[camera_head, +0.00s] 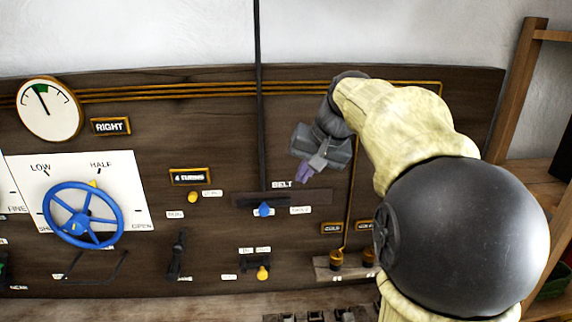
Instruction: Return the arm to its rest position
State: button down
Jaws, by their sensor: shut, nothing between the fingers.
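My arm reaches in from the right side of the head view, bent, with its dark joint large in front. My gripper (305,176) is at the arm's far end, in front of the dark wooden control panel (225,140). Its fingers are shut with nothing held. The fingertips point down and a little left, just above and right of the "BELT" label (282,185). I cannot tell whether they touch the panel. My arm hides part of the panel's right side.
The panel carries a blue handwheel (82,226), a round gauge (49,109), a blue knob on the belt slide (264,209), a yellow knob (263,273) and brass fittings (336,260). A wooden shelf (521,85) stands at the right. White wall shows above the panel.

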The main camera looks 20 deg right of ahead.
jog(key=s+a+f+n+g, duration=0.1)
jog(key=s+a+f, duration=0.1)
jog(key=s+f, duration=0.3)
jog(key=s+a+f+n+g+h, duration=0.1)
jog(key=s+a+f, duration=0.2)
jog(key=f, duration=1)
jog(key=s+a+f+n+h, duration=0.1)
jog(key=s+a+f+n, duration=0.1)
jog(key=s+f, duration=0.6)
jog(key=shift+s+a+f+g, duration=0.15)
jog(key=shift+a+f+g, duration=0.25)
jog(key=shift+f, duration=0.25)
